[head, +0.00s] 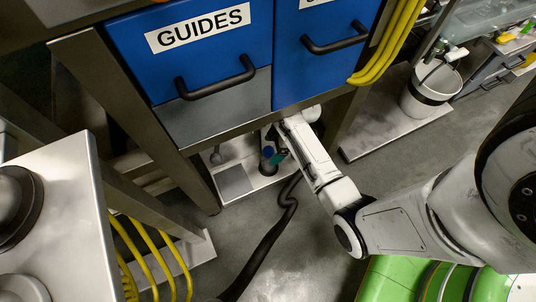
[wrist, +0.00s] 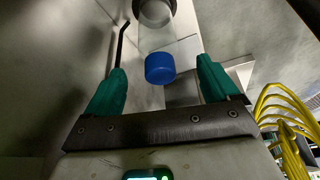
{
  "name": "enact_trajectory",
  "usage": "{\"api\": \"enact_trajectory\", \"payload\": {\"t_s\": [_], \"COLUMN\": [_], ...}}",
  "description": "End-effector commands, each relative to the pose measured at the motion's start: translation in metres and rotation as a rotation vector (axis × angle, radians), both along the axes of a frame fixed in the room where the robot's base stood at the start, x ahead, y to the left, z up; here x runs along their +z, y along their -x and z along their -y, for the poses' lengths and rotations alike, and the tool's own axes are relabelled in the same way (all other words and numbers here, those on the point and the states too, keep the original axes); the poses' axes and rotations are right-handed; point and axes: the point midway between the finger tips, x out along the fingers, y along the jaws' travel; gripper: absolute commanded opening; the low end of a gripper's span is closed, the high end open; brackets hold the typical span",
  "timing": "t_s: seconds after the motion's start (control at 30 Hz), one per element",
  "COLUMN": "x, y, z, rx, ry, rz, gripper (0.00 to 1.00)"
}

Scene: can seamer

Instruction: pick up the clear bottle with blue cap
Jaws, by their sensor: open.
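The clear bottle's blue cap (wrist: 160,68) shows in the wrist view between my gripper's two teal fingers. Its see-through body (wrist: 152,42) runs up from the cap and is hard to make out. My gripper (wrist: 160,73) is open, with a finger on each side of the cap and a gap on both sides. In the head view the blue cap (head: 268,152) is small, low under the blue drawers. My gripper (head: 277,157) reaches in beside it there, partly hidden by my arm and the cabinet's lower edge.
The blue drawer cabinet (head: 190,50) with black handles overhangs the spot. A pale low shelf (head: 262,183) lies beneath, between metal legs. A black hose (head: 270,240) runs across the floor. Yellow cables (head: 385,45) hang at the right, and a white bucket (head: 430,90) stands beyond.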

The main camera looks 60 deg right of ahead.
Motion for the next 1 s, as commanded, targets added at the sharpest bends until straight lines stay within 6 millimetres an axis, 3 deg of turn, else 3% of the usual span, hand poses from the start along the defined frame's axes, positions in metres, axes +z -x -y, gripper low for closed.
{"api": "enact_trajectory", "payload": {"t_s": [0.03,0.2,0.53,1.0], "x": [-0.011,-0.031,-0.034,-0.034], "y": [-0.002,-0.009,-0.011,-0.011], "z": [-0.001,-0.006,-0.008,-0.008], "rx": [0.001,0.001,0.0,0.0], "ry": [0.0,0.0,0.001,0.0], "rz": [0.0,0.0,0.001,0.0], "gripper": [0.88,0.88,0.87,0.42]}}
